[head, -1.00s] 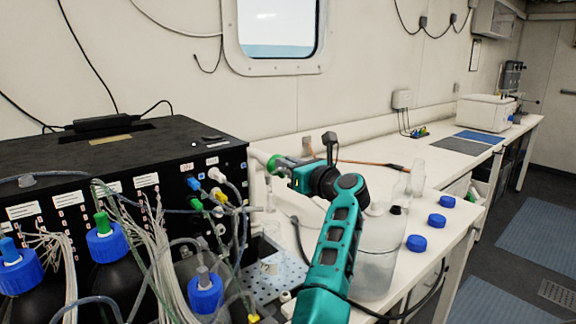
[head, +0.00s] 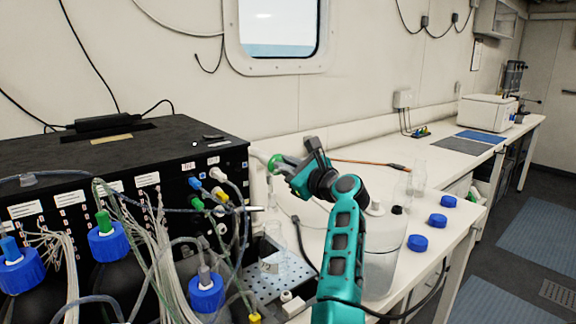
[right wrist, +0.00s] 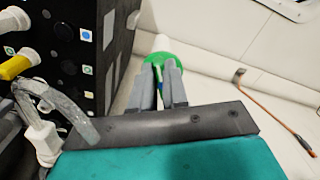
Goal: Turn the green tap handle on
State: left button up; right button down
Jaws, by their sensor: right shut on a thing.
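The green tap handle (right wrist: 159,62) is at the far end of my right gripper's fingers in the right wrist view, beside the black box. In the head view the green handle (head: 274,163) shows just right of the box's front corner, partly hidden by my gripper. My right gripper (right wrist: 160,72) is shut on the handle, with its grey fingers either side of a narrow green part. In the head view my right gripper (head: 284,168) reaches in from the lower right, and its wrist is turned. My left gripper is not in view.
The black box (head: 110,160) with tubes and coloured connectors stands at left. Bottles with blue caps (head: 206,293) stand before it. A clear carboy (head: 383,250) is beside my right arm. Blue caps (head: 417,243) lie on the white bench, which is clearer farther right.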

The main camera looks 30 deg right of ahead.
jog(key=shift+a+f+n, duration=0.1)
jog(key=shift+f+n, duration=0.05)
jog(key=shift+n, duration=1.2)
jog(key=shift+a+f+n, duration=0.1)
jog(key=shift+n, duration=1.3)
jog(key=shift+a+f+n, duration=0.1)
jog(key=shift+f+n, duration=0.05)
jog(key=shift+n, duration=1.2)
jog(key=c, duration=1.1)
grip_release()
jog(key=shift+c, duration=0.2)
jog(key=s+d, duration=0.1)
jog(key=s, duration=1.2)
jog(key=shift+b, duration=0.3)
